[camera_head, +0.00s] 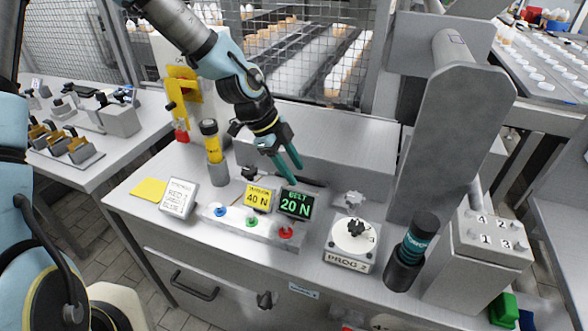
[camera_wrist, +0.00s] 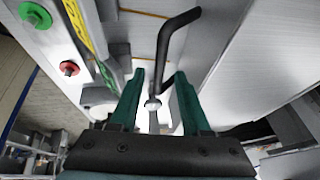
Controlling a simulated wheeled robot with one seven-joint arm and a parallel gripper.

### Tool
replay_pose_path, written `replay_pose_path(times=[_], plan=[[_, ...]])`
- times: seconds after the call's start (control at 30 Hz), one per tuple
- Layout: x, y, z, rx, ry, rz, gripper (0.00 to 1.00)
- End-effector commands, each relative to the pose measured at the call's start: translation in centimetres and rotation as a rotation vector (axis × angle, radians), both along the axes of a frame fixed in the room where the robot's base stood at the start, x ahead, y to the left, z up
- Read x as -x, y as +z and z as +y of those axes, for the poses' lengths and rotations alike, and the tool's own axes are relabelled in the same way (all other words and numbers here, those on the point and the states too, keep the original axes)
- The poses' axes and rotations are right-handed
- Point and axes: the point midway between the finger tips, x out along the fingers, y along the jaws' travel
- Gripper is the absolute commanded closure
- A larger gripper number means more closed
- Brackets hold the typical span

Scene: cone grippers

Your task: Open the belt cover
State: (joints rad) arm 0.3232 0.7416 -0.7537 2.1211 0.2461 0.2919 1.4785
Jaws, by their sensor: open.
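A long light-grey housing (camera_head: 335,148), which looks like the belt cover, lies closed behind the control panel. My gripper (camera_head: 294,174) has two green fingers and hangs just in front of it, above the BELT 20 N display (camera_head: 295,204). In the wrist view my gripper (camera_wrist: 159,76) is open. A dark bent bar handle (camera_wrist: 168,42) runs beside a pale grey surface (camera_wrist: 222,35), and its lower end shows between the fingers. I cannot tell whether the fingers touch it. In the head view this handle is not clearly visible.
A button strip (camera_head: 250,226) and yellow 40 N display (camera_head: 258,197) stand near the gripper. A grey column (camera_head: 440,145) rises at right. Wire mesh (camera_head: 305,30) stands behind.

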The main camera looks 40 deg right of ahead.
Motion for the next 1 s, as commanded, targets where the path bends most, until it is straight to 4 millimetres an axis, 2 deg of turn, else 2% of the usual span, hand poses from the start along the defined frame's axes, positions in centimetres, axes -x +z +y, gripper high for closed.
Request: replay_pose_path(times=[0.17, 0.43, 0.83, 1.0], plan=[[0.23, -0.88, -0.34, 0.000, 0.000, 0.000, 0.53], [0.21, -0.95, -0.35, 0.000, 0.001, -0.001, 0.54], [0.22, -0.93, -0.34, -0.001, 0.001, 0.000, 0.99], [0.22, -0.93, -0.33, -0.001, 0.001, 0.000, 1.00]])
